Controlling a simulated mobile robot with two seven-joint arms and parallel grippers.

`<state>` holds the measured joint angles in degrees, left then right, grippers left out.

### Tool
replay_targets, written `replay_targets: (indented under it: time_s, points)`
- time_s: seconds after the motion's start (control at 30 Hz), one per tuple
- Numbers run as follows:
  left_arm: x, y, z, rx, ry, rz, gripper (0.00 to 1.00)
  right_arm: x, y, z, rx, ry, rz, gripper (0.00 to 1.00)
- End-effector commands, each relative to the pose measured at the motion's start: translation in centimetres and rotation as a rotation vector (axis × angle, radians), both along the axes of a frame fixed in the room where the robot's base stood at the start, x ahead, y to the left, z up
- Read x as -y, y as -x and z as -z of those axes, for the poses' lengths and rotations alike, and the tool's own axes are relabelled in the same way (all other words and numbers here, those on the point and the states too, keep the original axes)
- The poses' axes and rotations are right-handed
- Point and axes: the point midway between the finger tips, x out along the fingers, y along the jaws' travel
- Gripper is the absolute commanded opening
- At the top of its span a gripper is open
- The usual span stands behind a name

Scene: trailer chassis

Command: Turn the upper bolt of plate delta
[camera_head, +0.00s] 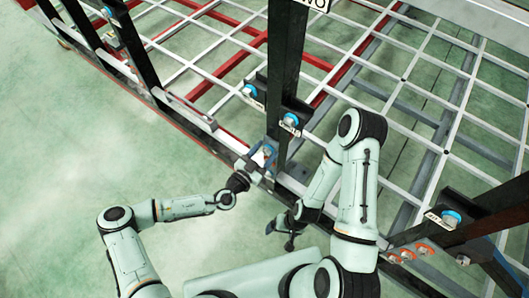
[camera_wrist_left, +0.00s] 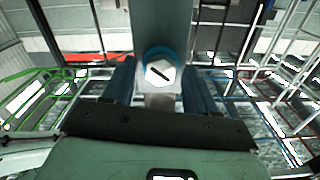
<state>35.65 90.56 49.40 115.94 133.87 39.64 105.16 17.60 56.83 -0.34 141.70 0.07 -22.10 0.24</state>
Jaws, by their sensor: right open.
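My left gripper (camera_head: 265,157) is at the lower part of a dark upright post (camera_head: 287,60), by the frame's near rail. In the left wrist view, a pale hexagonal bolt head with a dark slot and blue ring (camera_wrist_left: 160,72) sits between its two blue fingers. The fingers are apart, with a gap on each side of the bolt. My right gripper (camera_head: 290,228) is dark, empty and open, low beside the rail. Other blue-ringed bolts show on the post's left bracket (camera_head: 249,90) and right bracket (camera_head: 291,119). I cannot read which plate is delta.
The chassis has a white and red grid (camera_head: 210,50) behind the dark near rail (camera_head: 170,105). Another bracket with a blue-ringed bolt (camera_head: 451,218) stands at right, near several orange-ringed bolts (camera_head: 408,254). The green floor (camera_head: 60,150) at left is clear.

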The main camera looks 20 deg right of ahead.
Motion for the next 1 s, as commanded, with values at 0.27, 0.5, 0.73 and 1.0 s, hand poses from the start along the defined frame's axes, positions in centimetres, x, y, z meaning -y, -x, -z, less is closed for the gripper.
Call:
replay_targets:
  time_s: [0.27, 0.5, 0.73, 1.0]
  points:
    - [-1.0, 0.8, 0.3, -0.004, -0.002, -0.001, 0.57, 0.0, 0.6, 0.4, -0.007, 0.000, 0.000, 0.87]
    - [-5.0, 4.0, 0.5, -0.006, -0.004, -0.003, 0.57, 0.0, 2.2, 1.8, -0.026, 0.000, 0.000, 0.87]
    - [-8.7, 6.8, 0.3, -0.004, -0.003, -0.002, 0.57, 0.0, 3.0, 2.5, -0.035, 0.000, 0.000, 0.87]
    - [-10.4, 8.2, 0.1, -0.001, -0.002, 0.001, 0.57, 0.0, 3.3, 2.8, -0.037, 0.000, 0.000, 0.87]
